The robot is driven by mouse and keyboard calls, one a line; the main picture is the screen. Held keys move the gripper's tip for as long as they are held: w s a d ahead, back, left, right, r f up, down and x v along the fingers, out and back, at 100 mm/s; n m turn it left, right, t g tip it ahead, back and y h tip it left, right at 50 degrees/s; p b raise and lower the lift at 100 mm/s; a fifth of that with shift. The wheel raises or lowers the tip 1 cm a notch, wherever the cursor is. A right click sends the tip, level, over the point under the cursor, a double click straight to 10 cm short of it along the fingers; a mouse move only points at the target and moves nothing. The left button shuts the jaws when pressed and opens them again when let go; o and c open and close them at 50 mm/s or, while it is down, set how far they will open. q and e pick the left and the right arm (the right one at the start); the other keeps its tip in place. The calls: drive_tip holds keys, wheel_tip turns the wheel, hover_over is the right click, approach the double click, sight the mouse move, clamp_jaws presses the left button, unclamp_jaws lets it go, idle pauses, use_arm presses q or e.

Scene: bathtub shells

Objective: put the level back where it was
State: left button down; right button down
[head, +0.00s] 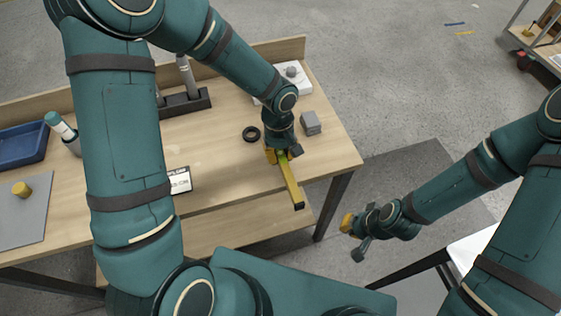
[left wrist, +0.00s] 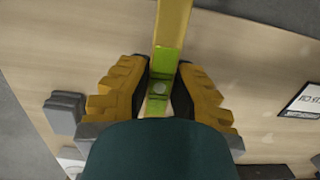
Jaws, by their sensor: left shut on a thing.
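The level is a yellow bar (head: 291,184) with a green middle, and it points toward the table's front edge in the head view. In the left wrist view the level (left wrist: 172,25) runs between the fingers, with its round vial at the middle. My left gripper (head: 283,156) is shut on the level over the right part of the wooden table (head: 225,165). The left gripper's yellow-padded fingers (left wrist: 160,90) flank it in the wrist view. I cannot tell whether the level touches the table. My right gripper (head: 352,237) is open and empty, off the table's right side.
A black ring (head: 251,134) and a grey block (head: 311,123) stand close to the left gripper. A label card (head: 180,181) lies to the left. A dark holder (head: 184,103), a blue tray (head: 22,144) and a grey mat (head: 22,222) are farther left.

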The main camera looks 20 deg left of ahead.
sight(281, 162)
use_arm(q)
wheel_tip(281, 162, down, 4)
drive_tip(key=shift+r+b, duration=0.2)
drive_tip(key=shift+b, duration=0.15)
drive_tip(key=shift+r, duration=0.1)
drive_tip(key=shift+f, duration=0.2)
drive_tip(key=c, duration=1)
unclamp_jaws()
drive_tip(key=shift+r, duration=0.1)
